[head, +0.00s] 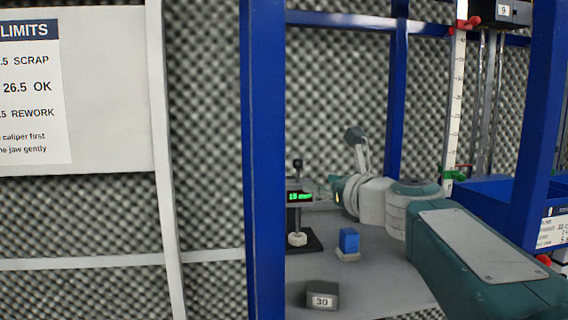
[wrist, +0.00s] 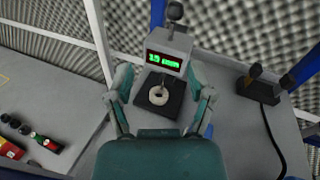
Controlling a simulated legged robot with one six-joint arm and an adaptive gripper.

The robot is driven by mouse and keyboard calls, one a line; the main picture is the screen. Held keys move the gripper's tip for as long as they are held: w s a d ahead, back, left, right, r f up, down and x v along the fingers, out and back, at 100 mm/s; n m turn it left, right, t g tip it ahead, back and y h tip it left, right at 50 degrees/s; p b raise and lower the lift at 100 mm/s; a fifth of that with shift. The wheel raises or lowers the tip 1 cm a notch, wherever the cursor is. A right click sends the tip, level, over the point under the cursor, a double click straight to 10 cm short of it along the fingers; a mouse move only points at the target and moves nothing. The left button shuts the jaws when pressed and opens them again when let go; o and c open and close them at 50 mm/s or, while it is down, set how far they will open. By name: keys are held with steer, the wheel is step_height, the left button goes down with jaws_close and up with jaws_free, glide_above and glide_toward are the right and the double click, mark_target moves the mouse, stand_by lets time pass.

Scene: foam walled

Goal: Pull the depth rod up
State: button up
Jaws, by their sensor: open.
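The depth gauge is a small grey unit with a lit green display (head: 300,196), on a dark base. Its rod has a dark round knob (head: 297,163) on top, and the knob also shows in the wrist view (wrist: 175,10). A pale ring-shaped part (wrist: 158,96) sits on the base under the display. My gripper (wrist: 160,74) is open and empty, its fingers spread to either side of the gauge in the picture. The knob lies beyond the fingertips, not between them. In the head view the gripper is beside the gauge on its right, and its fingers are hard to make out.
A blue block (head: 349,240) on a pale base and a dark block marked 30 (head: 322,295) stand on the grey bench. Blue posts (head: 264,160) frame the bench. A blue bin (head: 490,196) is at right.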

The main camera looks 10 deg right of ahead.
mark_target(301, 163)
steer(key=w, duration=0.4)
steer(key=w+a+r+m, duration=0.1)
steer(key=w, duration=0.2)
steer(key=w+a+m, duration=0.1)
steer(key=w, duration=0.3)
steer(key=shift+w+a+r+t, duration=0.15)
steer(key=shift+w+r+t, duration=0.15)
steer(key=shift+w+t, duration=0.1)
steer(key=shift+s, duration=0.1)
jaws_close()
